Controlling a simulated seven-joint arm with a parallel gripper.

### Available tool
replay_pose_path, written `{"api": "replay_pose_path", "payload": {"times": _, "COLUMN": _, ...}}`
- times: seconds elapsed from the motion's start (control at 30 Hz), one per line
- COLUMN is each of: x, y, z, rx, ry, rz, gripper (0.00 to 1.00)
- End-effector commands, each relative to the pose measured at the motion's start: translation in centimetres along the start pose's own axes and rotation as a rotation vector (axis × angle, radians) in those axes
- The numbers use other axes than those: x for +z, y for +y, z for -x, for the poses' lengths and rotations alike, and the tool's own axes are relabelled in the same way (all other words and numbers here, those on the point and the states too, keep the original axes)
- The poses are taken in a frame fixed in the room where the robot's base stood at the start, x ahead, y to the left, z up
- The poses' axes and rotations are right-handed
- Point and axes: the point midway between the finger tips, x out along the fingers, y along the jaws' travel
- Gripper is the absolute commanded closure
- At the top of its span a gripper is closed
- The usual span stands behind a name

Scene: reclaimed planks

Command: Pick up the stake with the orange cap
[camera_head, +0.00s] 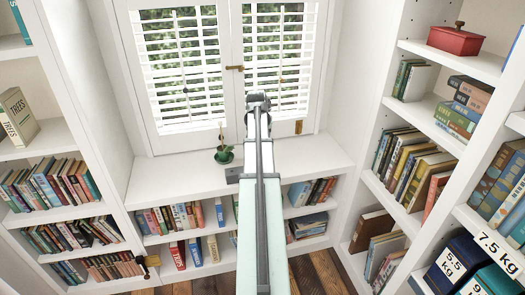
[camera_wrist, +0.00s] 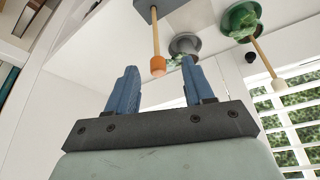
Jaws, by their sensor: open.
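The stake with the orange cap (camera_wrist: 157,65) is a thin wooden stick standing out of a grey block (camera_wrist: 165,8) in the wrist view. The grey block also shows in the head view (camera_head: 233,175) on the white ledge, beside my arm; the stake cannot be made out there. My gripper (camera_wrist: 159,72) is open with blue fingers, and nothing is held. The orange cap appears between the fingertips, nearer the left one; I cannot tell its depth. In the head view my arm hides the gripper.
A green pot (camera_wrist: 240,20) holds a plant and a stake with a cream cap (camera_wrist: 279,84). A grey pot (camera_wrist: 184,44) with leaves stands near the orange-capped stake. The green pot is also on the ledge in the head view (camera_head: 224,156). Shuttered windows and bookshelves surround the ledge.

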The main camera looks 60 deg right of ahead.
Motion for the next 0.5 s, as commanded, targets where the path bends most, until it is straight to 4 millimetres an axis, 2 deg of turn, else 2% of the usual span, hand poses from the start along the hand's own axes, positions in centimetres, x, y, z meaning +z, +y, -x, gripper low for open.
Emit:
{"api": "replay_pose_path", "payload": {"times": 0.33, "x": -0.1, "y": 0.1, "z": -1.6, "rx": 0.000, "ry": 0.001, "rz": 0.000, "gripper": 0.48}}
{"api": "replay_pose_path", "payload": {"times": 0.5, "x": -0.3, "y": 0.4, "z": -3.4, "rx": 0.000, "ry": -0.001, "rz": 0.000, "gripper": 0.48}}
